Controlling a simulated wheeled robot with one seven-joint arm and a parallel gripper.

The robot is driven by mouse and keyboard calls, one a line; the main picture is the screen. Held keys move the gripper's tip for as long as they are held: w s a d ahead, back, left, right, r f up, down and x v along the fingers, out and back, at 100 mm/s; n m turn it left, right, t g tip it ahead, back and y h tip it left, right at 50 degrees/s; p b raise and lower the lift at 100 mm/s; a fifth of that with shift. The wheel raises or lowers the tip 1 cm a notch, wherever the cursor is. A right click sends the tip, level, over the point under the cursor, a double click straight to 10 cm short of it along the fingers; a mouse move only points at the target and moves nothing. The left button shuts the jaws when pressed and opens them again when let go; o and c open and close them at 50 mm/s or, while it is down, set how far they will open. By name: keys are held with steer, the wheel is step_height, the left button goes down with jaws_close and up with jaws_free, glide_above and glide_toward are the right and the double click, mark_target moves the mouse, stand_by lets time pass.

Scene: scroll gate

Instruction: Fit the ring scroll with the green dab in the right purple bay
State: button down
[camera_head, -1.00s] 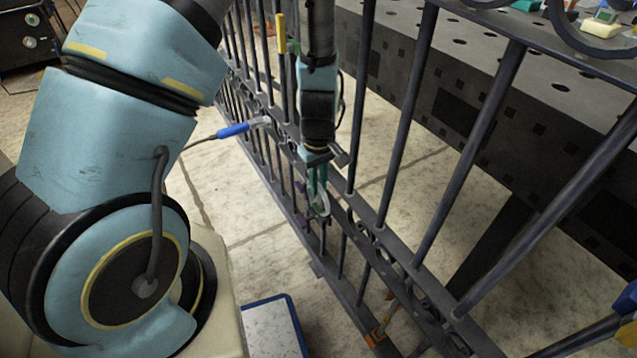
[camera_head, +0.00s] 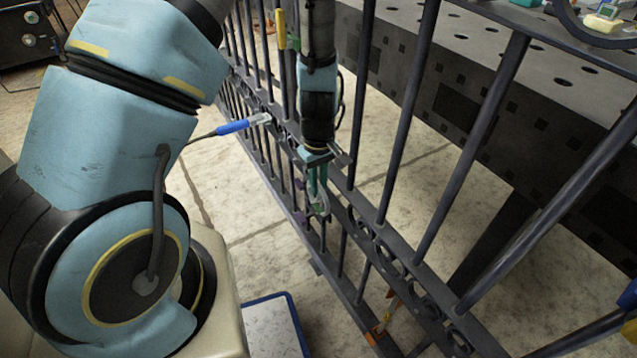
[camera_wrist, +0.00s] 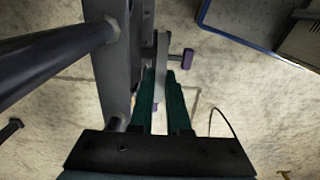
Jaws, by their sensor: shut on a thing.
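My gripper (camera_head: 318,190) hangs downward at the gate, its teal fingers shut on a pale grey ring scroll (camera_head: 321,207). In the wrist view the fingers (camera_wrist: 163,82) grip the scroll (camera_wrist: 162,50), seen nearly edge-on beside a gate rail. I cannot make out a green dab on it. Purple marks show at the gate close to the scroll, one upper (camera_head: 300,184) and one lower (camera_head: 299,220). A purple-ended peg (camera_wrist: 187,58) sticks out just right of the scroll in the wrist view. Whether the scroll is seated between the rails is not clear.
The dark gate (camera_head: 395,130) has upright bars and rails with a row of ring scrolls (camera_head: 388,255). A blue-handled tool (camera_head: 233,128) lies at the gate's left. A blue-edged tray (camera_head: 272,325) is on the floor. A perforated table (camera_head: 500,60) stands behind the gate.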

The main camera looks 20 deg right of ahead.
steer(key=shift+f+b, duration=0.4)
steer(key=shift+f, duration=0.25)
stand_by(0.5)
steer(key=c, duration=0.8)
jaws_free()
steer(key=shift+r, duration=0.1)
step_height(320, 180, up, 11)
steer(key=shift+f+p, duration=0.2)
steer(key=shift+p, duration=0.75)
